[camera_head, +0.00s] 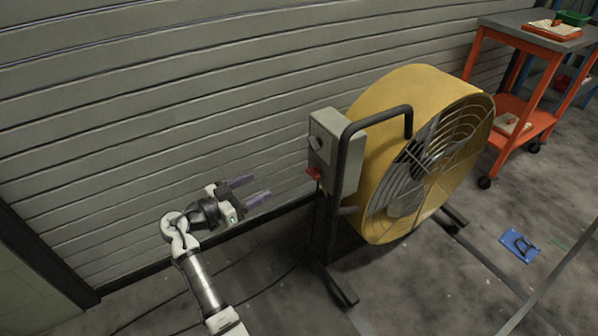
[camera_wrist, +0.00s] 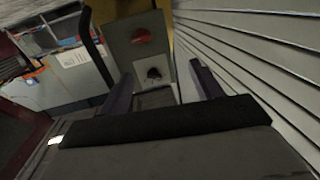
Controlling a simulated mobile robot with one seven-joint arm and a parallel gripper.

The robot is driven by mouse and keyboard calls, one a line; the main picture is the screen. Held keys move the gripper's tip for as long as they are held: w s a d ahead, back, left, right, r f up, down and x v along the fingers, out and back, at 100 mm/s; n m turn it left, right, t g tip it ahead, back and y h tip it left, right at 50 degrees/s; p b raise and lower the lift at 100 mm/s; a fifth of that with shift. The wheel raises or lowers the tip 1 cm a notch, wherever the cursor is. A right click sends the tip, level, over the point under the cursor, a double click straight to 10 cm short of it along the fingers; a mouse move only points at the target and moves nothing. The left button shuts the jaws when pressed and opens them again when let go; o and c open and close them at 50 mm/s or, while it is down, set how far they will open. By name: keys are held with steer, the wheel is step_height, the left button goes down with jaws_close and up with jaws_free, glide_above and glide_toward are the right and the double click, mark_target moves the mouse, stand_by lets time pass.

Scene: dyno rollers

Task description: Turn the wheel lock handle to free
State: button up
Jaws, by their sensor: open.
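The yellow drum fan (camera_head: 400,92) stands on a dark wheeled frame. A grey control box (camera_head: 347,135) is fixed to its near side, with a dark round knob (camera_head: 316,144) and a small red handle (camera_head: 314,173) low on it. I cannot tell for sure that this red handle is the wheel lock handle. In the wrist view the red handle (camera_wrist: 141,36) appears above the knob (camera_wrist: 153,73), beyond the fingers. My gripper (camera_head: 254,189) is open and empty, left of the box and apart from it, fingers pointing toward it.
A grey slatted wall (camera_head: 150,110) runs close behind my gripper and the fan. A bent black bar (camera_head: 378,118) rises beside the box. Cables lie on the floor. An orange cart (camera_head: 505,103) stands at the right, and a blue item (camera_head: 519,245) lies on the floor.

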mark_target(310, 174)
steer(key=shift+m+g+h, duration=0.7)
steer(key=shift+g+h, duration=0.1)
steer(key=shift+h, duration=0.1)
steer(key=x, duration=0.5)
steer(key=s+f+p+x, duration=0.1)
steer(key=x, duration=0.4)
steer(key=d+x, duration=0.1)
steer(key=x, duration=0.4)
steer(key=shift+s+f+p, duration=0.25)
steer(key=shift+p, duration=0.15)
steer(key=c, duration=1)
